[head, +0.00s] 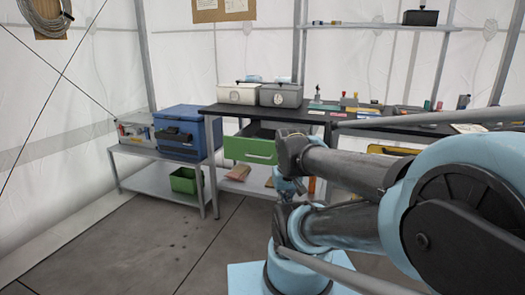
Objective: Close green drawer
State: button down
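The green drawer (250,150) is under the black worktop, left of my arm in the head view. Its green front has a pale handle and stands out from the worktop, with a dark interior showing above it, so it is open. My folded arm covers the area just right of the drawer.
A black worktop (235,110) carries two metal boxes and several small items. A blue cooler (188,132) stands on a lower grey table to the left. A green crate (186,180) sits on its bottom shelf. The floor (150,245) in front is clear.

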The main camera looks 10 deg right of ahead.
aim_at(243, 147)
jog(key=i, duration=0.7)
jog(key=u, duration=0.75)
jog(key=k, duration=2.05)
jog(key=z, duration=0.5)
jog(key=i, duration=1)
